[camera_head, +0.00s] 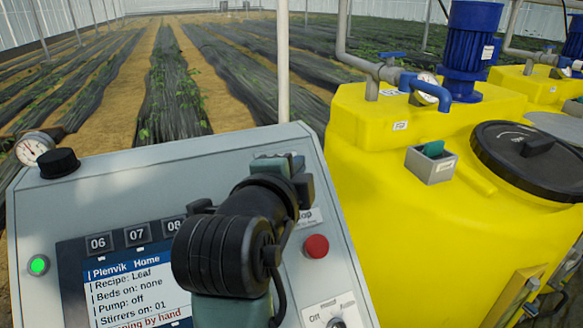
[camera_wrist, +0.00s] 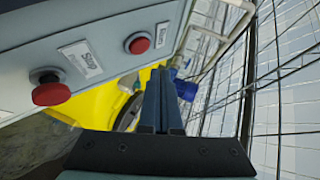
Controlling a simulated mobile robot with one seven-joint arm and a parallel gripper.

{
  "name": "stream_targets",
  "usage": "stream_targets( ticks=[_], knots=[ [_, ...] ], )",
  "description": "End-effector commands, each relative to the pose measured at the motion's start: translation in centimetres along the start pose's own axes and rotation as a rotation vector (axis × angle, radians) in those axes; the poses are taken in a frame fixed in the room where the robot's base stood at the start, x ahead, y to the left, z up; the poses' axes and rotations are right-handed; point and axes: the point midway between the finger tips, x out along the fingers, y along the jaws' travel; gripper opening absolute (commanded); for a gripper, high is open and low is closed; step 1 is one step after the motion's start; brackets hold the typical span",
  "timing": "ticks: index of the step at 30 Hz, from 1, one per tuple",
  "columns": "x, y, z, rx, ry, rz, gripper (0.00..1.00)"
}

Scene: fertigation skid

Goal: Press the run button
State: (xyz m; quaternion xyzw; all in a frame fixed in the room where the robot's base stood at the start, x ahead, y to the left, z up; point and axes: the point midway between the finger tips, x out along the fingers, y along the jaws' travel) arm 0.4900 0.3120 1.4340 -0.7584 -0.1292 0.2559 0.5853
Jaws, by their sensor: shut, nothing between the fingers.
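A green lit button (camera_head: 38,265) sits at the left of the grey control panel (camera_head: 120,190), beside the screen. No run label is readable, so I cannot tell for sure that it is the run button. A red button (camera_head: 316,246) sits right of the screen, under a partly hidden label. My gripper (camera_wrist: 165,75) is shut and empty, apart from these buttons. In the head view my wrist covers the panel's middle and hides the fingertips.
The screen (camera_head: 125,290) reads "Plenvik Home" and "Pump: off". A selector switch (camera_head: 337,322) is at the bottom right. A black knob (camera_head: 60,162) and gauge (camera_head: 33,149) stand at the panel's top left. A yellow tank (camera_head: 450,240) with a blue motor (camera_head: 468,45) stands close right.

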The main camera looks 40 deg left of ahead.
Motion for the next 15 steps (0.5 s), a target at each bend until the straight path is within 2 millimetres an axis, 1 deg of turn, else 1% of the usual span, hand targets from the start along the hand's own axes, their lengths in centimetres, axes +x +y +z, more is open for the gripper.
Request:
stream_targets(
  ticks=[1,5,9,15],
  knots=[
    [-0.5,-0.7,-0.4,0.001,0.001,-0.001,0.00],
    [-1.4,-1.2,-1.0,0.001,0.000,0.000,0.00],
    [-1.8,-1.4,-1.4,0.000,0.000,0.001,0.00],
    [-1.9,-1.3,-1.4,-0.001,0.000,0.000,0.00]
  ],
)
